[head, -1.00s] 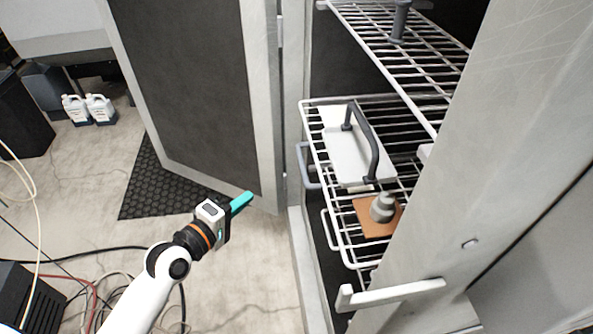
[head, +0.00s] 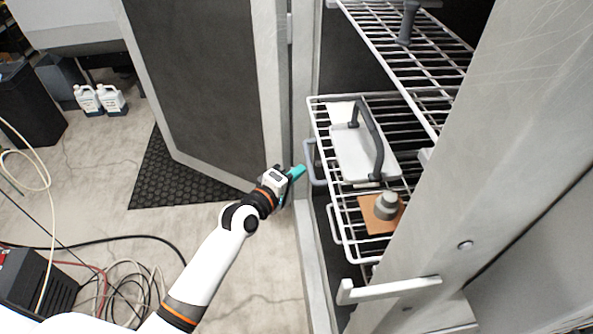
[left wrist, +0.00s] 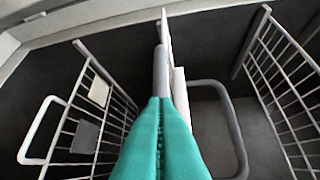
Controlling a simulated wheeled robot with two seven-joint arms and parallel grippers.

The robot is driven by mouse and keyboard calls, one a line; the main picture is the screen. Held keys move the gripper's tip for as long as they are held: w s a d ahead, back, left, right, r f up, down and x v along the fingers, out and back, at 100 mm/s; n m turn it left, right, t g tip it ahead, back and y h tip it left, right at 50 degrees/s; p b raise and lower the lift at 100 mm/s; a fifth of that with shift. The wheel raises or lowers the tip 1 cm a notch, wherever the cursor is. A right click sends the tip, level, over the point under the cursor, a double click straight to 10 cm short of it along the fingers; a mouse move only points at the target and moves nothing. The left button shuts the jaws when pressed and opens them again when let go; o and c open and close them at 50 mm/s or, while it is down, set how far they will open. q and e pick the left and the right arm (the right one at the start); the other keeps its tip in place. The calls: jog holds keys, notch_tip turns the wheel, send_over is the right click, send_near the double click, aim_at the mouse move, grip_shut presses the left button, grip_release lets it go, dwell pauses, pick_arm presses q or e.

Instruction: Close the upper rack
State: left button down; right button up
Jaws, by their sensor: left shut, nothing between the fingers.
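A white wire rack (head: 322,125) stands out of the open cabinet, below a higher wire shelf (head: 440,72). A grey loop handle (head: 315,178) is on its outer side, and it also shows in the left wrist view (left wrist: 238,140). A white loop handle (head: 334,228) shows nearer the front; I cannot tell whether it belongs to a separate rack. My left gripper (head: 300,170) is shut and empty, its teal fingers just left of the grey handle. In the left wrist view the fingers (left wrist: 160,105) point between wire panels. My right gripper is not in view.
A pale plate with a dark bar handle (head: 350,155) and a grey knobbed part on a brown pad (head: 369,216) lie on the racks. The open door (head: 195,80) stands left. A white latch arm (head: 390,291) juts out in front. Cables lie on the floor.

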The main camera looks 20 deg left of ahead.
aim_at(339, 165)
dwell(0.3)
pick_arm(q)
jog(key=w+d, duration=0.1)
jog(key=d, duration=0.1)
jog(key=w+d+p, duration=0.1)
jog(key=d, duration=0.2)
jog(key=w+d, duration=0.1)
jog(key=d, duration=0.2)
jog(key=shift+w+d+p, duration=0.2)
jog(key=shift+w+p, duration=0.1)
jog(key=shift+p, duration=0.1)
jog(key=shift+d, duration=0.15)
